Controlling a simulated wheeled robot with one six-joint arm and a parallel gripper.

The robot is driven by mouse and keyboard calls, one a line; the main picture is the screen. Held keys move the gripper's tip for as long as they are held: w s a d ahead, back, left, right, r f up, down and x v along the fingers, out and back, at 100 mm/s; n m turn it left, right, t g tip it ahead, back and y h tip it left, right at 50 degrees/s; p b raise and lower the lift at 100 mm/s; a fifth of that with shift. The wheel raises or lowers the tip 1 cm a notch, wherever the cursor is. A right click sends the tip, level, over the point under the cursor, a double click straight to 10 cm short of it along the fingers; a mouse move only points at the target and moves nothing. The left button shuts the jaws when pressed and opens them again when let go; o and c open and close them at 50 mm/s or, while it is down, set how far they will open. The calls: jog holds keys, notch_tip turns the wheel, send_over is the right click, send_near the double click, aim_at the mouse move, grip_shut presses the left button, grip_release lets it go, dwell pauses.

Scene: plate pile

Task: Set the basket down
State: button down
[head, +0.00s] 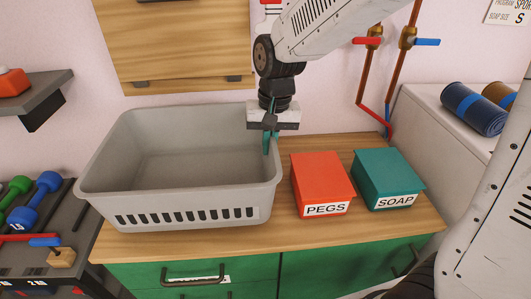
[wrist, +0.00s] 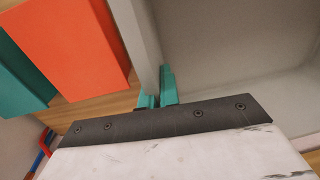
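The grey plastic basket (head: 195,190) is upright and looks empty, at the left of the wooden counter. Its base appears on or very close to the counter top; I cannot tell for sure that it touches. My gripper (head: 269,142) points down at the basket's right rim. In the wrist view, its teal fingers (wrist: 158,92) stand on both sides of the basket wall (wrist: 140,38), close against it, so it looks shut on the rim. The far finger's tip is partly hidden by the wall.
The wooden counter (head: 365,229) also holds a red PEGS box (head: 319,180) just right of the basket and a teal SOAP box (head: 385,174) beyond it. A dumbbell rack (head: 40,230) stands at the left. Pipes (head: 390,75) run down the wall behind.

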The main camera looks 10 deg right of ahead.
jog(key=shift+f, duration=1.4)
jog(key=c, duration=1.6)
grip_release()
jog(key=shift+c, duration=0.2)
notch_tip(320, 180, up, 12)
jog(key=s+d, duration=0.4)
jog(key=s, duration=0.3)
jog(key=s+d+n, duration=0.1)
jog(key=s+d, duration=0.3)
jog(key=s, duration=0.4)
jog(key=s+d+t+h, duration=0.1)
jog(key=s+d, duration=0.4)
jog(key=s, duration=0.2)
jog(key=shift+s+f+n, duration=0.2)
jog(key=shift+s+n, duration=0.05)
jog(key=shift+n, duration=0.05)
jog(key=shift+d, duration=0.1)
